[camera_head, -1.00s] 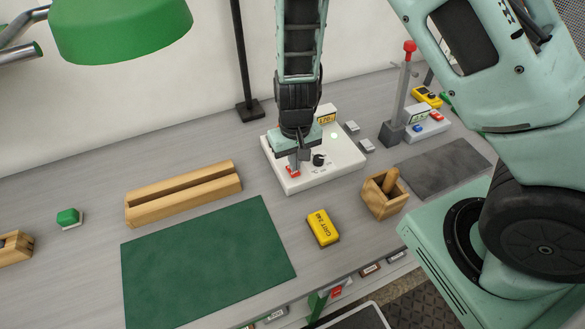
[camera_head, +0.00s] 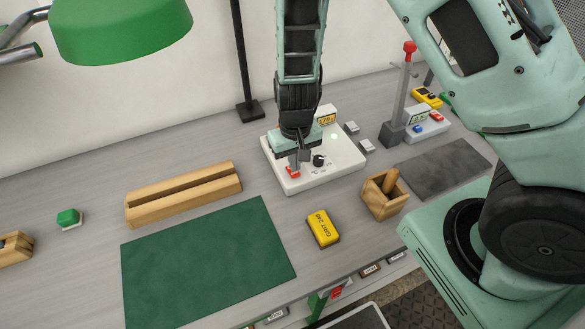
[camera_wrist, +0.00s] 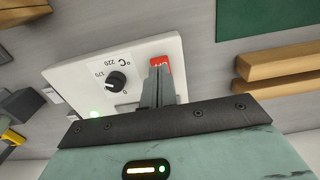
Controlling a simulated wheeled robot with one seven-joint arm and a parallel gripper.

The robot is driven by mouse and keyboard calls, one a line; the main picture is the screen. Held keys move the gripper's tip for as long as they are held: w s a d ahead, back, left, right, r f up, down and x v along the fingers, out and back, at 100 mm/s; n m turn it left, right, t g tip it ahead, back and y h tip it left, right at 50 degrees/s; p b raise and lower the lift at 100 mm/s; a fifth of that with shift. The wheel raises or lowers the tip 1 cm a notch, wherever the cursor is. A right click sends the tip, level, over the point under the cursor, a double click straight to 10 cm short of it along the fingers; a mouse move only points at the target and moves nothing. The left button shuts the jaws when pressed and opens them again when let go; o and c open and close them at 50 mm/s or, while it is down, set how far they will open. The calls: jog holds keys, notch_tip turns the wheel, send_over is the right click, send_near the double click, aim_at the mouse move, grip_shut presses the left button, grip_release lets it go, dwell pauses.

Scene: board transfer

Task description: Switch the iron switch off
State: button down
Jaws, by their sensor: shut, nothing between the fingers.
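The iron station is a white box (camera_head: 338,168) on the grey bench, with a black dial (camera_head: 319,160) and a small display (camera_head: 326,117). Its red switch (camera_head: 293,171) is at the front left corner of the top. In the wrist view the red switch (camera_wrist: 161,65) carries white lettering, partly hidden by my fingers. My gripper (camera_wrist: 158,72) is shut and empty, with its fingertips at the switch; I cannot tell whether they touch it. In the wrist view the dial (camera_wrist: 116,82) sits beside numbers, and a green light (camera_wrist: 95,114) glows on the box.
A wooden grooved block (camera_head: 184,193) and a green mat (camera_head: 208,262) lie left of the box. A yellow grit block (camera_head: 323,228) and a wooden holder (camera_head: 384,195) are in front. A lever stand (camera_head: 397,105) rises at right. A lamp pole (camera_head: 243,60) stands behind.

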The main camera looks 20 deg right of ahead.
jog(key=shift+f+b, duration=0.8)
jog(key=shift+f, duration=0.15)
dwell(1.0)
notch_tip(320, 180, up, 7)
jog(key=p, duration=0.6)
dwell(0.4)
dwell(0.3)
